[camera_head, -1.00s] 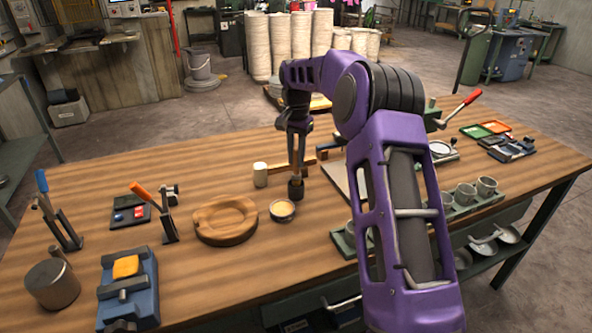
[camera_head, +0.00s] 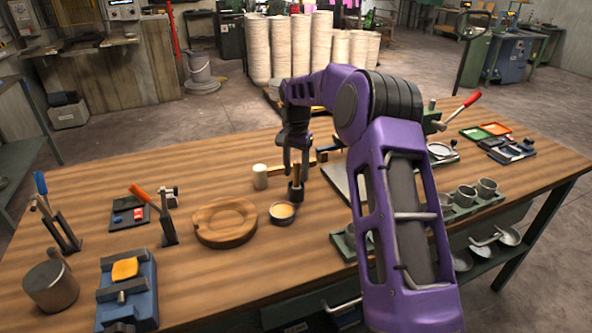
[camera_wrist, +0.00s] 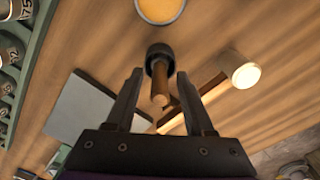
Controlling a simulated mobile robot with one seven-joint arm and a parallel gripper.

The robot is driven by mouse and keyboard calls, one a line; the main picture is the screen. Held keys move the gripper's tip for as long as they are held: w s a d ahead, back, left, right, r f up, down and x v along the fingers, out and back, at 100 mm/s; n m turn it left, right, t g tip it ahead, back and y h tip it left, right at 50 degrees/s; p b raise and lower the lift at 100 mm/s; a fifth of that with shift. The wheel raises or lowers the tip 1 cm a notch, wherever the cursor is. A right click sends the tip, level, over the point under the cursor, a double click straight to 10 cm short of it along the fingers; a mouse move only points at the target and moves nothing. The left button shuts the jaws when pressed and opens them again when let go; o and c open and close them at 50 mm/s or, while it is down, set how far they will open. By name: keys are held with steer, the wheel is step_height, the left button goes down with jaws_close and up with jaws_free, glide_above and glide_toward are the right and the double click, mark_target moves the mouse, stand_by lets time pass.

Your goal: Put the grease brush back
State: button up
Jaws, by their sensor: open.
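The grease brush stands upright in a small dark cup (camera_head: 296,193) on the wooden table, its wooden handle (camera_wrist: 160,97) pointing up. Whether its bristles touch the bottom is hidden. The dark cup also shows in the wrist view (camera_wrist: 159,54). My gripper (camera_head: 296,171) is open above the cup, pointing down, with one finger on each side of the handle. In the wrist view the gripper's (camera_wrist: 158,78) fingers stand apart from the handle. A small bowl of yellow grease (camera_head: 282,212) sits just in front of the cup.
A pale cylinder (camera_head: 260,176) stands left of the cup, with a wooden bar (camera_head: 312,163) behind. A round wooden plate (camera_head: 224,221) lies further left. A grey plate (camera_head: 345,183) and several mugs (camera_head: 465,195) are to the right. My arm hides part of the table.

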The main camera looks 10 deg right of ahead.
step_height(320, 180, up, 12)
steer(key=shift+r+p, duration=0.1)
steer(key=shift+p, duration=0.35)
steer(key=shift+a, duration=0.1)
